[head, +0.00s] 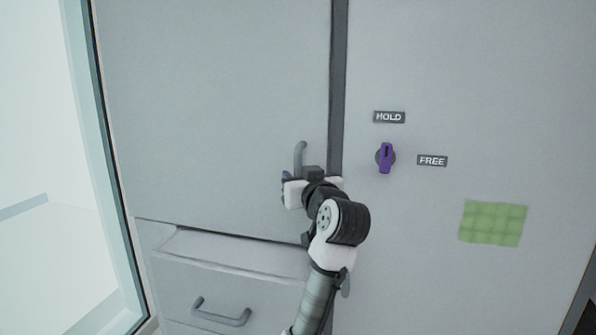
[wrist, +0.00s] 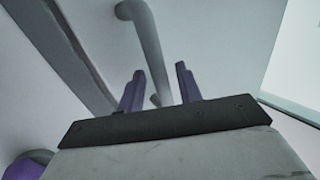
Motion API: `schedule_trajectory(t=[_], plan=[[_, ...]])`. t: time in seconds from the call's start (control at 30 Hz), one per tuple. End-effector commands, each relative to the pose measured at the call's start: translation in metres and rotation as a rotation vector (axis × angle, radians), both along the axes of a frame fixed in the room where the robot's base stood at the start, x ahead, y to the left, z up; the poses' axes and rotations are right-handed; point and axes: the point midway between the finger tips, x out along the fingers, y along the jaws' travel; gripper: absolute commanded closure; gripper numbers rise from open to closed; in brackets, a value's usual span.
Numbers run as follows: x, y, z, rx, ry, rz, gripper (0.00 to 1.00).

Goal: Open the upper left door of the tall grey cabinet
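The tall grey cabinet's upper left door (head: 210,100) looks shut, its right edge along a dark vertical strip. Its grey bar handle (head: 299,157) stands upright near the lower right of the door. My gripper (head: 287,190) is at the handle's lower part, which it partly hides in the head view. In the wrist view my gripper's two purple fingers (wrist: 160,70) are apart. The handle (wrist: 148,40) runs down the picture into the gap between them, with space visible on both sides. Whether a finger touches it I cannot tell.
Below is a drawer front (head: 180,285) with a bar handle (head: 222,313) and a pale ledge (head: 230,250) above it. On the right panel are a purple knob (head: 385,158), HOLD (head: 389,117) and FREE (head: 432,161) labels, and a green patch (head: 492,223). A glass edge (head: 105,150) stands left.

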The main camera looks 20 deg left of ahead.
Motion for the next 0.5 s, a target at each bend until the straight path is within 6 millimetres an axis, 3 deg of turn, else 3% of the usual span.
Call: schedule_trajectory(t=[0.4, 0.5], plan=[[0.0075, 0.0053, -0.0003, -0.001, -0.001, 0.000, 0.65], [0.0074, 0.0053, -0.0003, -0.001, -0.001, 0.000, 0.78]])
